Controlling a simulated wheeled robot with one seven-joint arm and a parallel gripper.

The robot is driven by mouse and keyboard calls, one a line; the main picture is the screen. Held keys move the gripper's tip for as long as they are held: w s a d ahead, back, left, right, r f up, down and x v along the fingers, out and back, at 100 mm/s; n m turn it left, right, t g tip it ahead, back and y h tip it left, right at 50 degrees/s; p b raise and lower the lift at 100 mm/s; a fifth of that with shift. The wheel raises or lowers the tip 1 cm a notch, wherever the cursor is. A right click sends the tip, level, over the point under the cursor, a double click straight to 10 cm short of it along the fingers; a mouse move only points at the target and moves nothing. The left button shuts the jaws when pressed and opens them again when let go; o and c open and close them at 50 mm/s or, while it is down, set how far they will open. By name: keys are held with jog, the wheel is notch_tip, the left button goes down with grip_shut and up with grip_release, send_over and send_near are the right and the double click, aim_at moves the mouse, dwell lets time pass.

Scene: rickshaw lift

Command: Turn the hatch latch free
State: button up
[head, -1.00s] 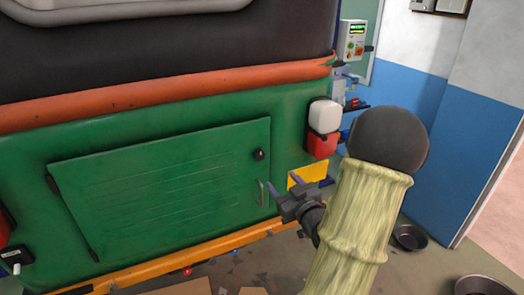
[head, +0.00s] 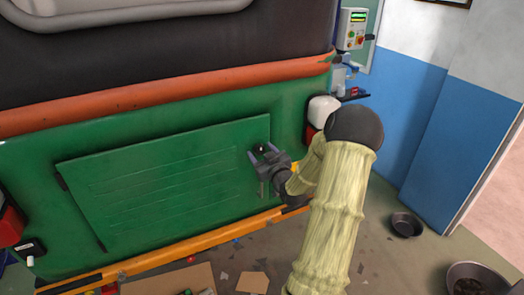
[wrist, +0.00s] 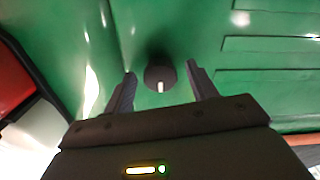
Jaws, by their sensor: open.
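The hatch latch is a small round black knob (head: 260,148) near the upper right corner of the green hatch panel (head: 165,185). In the wrist view the latch (wrist: 160,72) carries a white mark pointing along the picture's vertical. My gripper (head: 260,153) is open in front of the latch. In the wrist view its two fingers (wrist: 160,78) stand on either side of the knob, with a gap on both sides. How far the fingertips reach toward the panel is hard to tell. The hatch looks shut.
An orange bar (head: 190,246) runs below the hatch.

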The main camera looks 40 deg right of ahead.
jog(key=c, duration=1)
jog(key=shift+m, duration=0.4)
jog(key=m+b, duration=0.1)
jog(key=m, duration=0.2)
jog(key=shift+m+b, duration=0.3)
jog(key=m, duration=0.4)
jog(key=shift+m, duration=0.3)
jog(key=m, duration=0.4)
jog(key=shift+p, duration=0.3)
jog(key=m+p, duration=0.1)
jog(key=m, duration=0.4)
